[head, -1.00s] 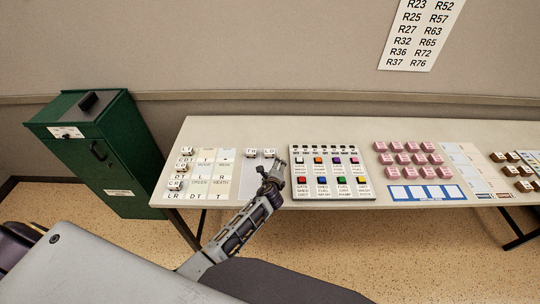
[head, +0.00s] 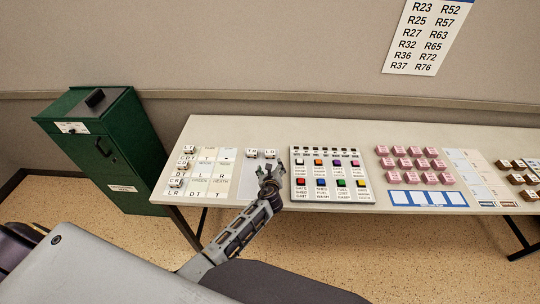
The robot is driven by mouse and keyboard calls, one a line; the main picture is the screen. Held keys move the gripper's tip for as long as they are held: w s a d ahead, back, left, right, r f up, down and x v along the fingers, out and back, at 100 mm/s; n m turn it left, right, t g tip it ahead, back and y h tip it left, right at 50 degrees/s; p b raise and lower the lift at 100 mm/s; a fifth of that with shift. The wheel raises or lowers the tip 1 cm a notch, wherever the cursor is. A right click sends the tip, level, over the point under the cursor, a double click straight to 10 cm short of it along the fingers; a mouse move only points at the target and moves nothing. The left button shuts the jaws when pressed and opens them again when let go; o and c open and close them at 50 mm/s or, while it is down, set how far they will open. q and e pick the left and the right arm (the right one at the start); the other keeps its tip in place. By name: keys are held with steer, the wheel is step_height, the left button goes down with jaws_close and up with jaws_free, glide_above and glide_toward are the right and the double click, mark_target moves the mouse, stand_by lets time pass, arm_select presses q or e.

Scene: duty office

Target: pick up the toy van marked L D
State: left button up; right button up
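The toy van marked L D (head: 270,153) is a small white block-like van with dark lettering. It stands on the table, on a grey patch just left of the button panel. A similar white van (head: 251,153) stands close to its left; its letters are too small to read surely. My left gripper (head: 268,165) is just on the near side of the L D van, with its fingers spread apart and nothing seen between them. Whether a fingertip touches the van cannot be told. My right gripper is not in view.
A panel of coloured buttons (head: 330,198) lies right of the gripper. A lettered sheet (head: 222,188) with several white vans (head: 176,183) on its left edge lies to the left. Pink blocks (head: 411,161) stand farther right. A green cabinet (head: 120,160) stands left of the table (head: 220,127).

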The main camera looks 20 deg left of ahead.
arm_select(q)
steer(key=m, duration=0.4)
steer(key=shift+a, duration=0.15)
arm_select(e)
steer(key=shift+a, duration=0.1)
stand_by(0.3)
